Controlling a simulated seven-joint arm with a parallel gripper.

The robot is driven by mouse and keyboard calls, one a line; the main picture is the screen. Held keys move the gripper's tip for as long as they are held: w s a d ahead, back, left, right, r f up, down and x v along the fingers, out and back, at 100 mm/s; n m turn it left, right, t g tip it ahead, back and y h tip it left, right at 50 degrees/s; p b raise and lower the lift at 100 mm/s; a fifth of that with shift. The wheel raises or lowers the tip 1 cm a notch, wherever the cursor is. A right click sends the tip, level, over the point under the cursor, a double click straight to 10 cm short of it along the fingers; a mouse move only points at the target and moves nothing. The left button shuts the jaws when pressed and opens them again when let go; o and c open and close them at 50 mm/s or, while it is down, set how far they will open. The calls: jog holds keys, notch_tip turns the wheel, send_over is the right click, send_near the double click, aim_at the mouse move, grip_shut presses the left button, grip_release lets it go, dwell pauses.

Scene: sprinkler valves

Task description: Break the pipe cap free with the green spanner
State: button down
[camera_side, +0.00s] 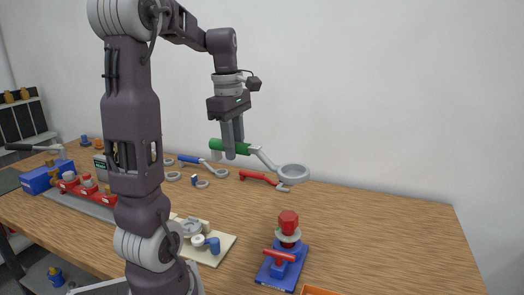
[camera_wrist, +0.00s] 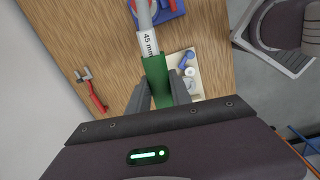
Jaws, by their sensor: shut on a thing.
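My gripper (camera_side: 231,154) is shut on the green handle of the green spanner (camera_side: 231,147), high above the table. The spanner's grey shaft runs to the right, ending in a grey ring head (camera_side: 293,172). In the wrist view the green handle (camera_wrist: 156,80) sits between my fingers, and the shaft reads "45 mm". The red hexagonal pipe cap (camera_side: 288,222) tops a grey collar on a blue stand (camera_side: 284,268) with a red lever. The ring is above and behind the cap in the side view, apart from it. In the wrist view the shaft covers part of the stand, and the ring is out of frame.
A red-handled tool (camera_side: 258,178) and a blue-handled spanner (camera_side: 196,160) lie on the table behind. A cream board (camera_side: 222,250) with grey and blue parts is left of the stand. An orange edge (camera_side: 318,291) shows in front. The table's right side is clear.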

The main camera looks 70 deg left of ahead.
jog(key=shift+s+a+f+n, duration=0.3)
jog(key=shift+s+a+n, duration=0.25)
jog(key=shift+s+n, duration=0.3)
notch_tip(320, 180, down, 4)
jog(key=shift+w+f, duration=0.1)
jog(key=shift+f, duration=0.1)
notch_tip(320, 180, down, 7)
jog(key=shift+w, duration=0.25)
dwell(0.8)
jog(key=s+d+f+n, duration=0.3)
jog(key=d+f+n, duration=0.1)
jog(key=d+n, duration=0.1)
jog(key=shift+d, duration=0.15)
dwell(1.2)
